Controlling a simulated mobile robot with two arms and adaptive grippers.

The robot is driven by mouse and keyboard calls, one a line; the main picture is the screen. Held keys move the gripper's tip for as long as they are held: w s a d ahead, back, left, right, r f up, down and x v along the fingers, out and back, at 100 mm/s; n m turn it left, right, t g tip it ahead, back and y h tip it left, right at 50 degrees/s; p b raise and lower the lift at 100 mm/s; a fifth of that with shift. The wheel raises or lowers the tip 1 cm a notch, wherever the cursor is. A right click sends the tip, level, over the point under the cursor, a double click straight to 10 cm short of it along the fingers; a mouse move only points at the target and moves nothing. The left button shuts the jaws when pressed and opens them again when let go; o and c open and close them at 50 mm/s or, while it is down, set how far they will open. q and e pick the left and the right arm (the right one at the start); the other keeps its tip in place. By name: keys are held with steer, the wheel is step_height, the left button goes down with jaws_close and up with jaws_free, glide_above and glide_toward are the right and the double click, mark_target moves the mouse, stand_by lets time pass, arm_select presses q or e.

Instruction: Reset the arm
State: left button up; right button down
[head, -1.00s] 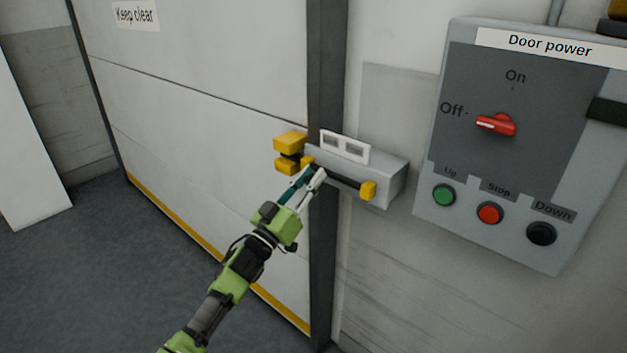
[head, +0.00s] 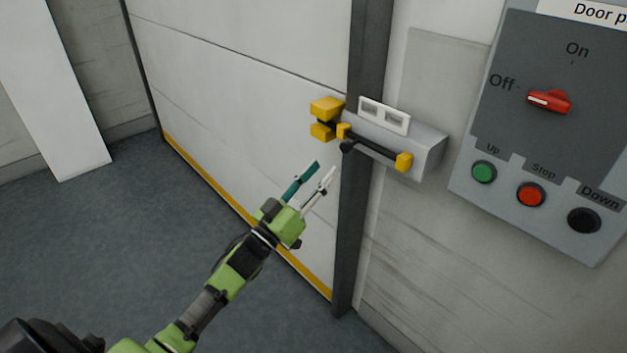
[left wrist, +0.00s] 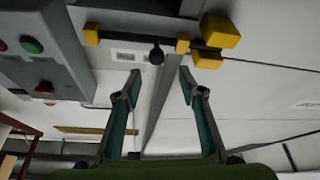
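My left gripper (head: 318,175) is open and empty, in front of the door below the latch. In the left wrist view its two fingers (left wrist: 160,80) stand wide apart with nothing between them. The latch (head: 425,150) is a grey housing on the wall beside the door frame, with a black bar, a black knob (head: 348,147) and yellow blocks. The gripper is apart from it. In the left wrist view the black knob (left wrist: 156,56) shows beyond the fingertips. My right gripper is not in view.
A grey door power box (head: 545,130) at the right has a red switch (head: 550,100) pointing to Off and green, red and black buttons. The large white door (head: 240,90) stands behind my arm. A white panel (head: 55,90) leans at the left. Grey floor is clear.

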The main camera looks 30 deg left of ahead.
arm_select(q)
steer(key=shift+v, duration=1.05)
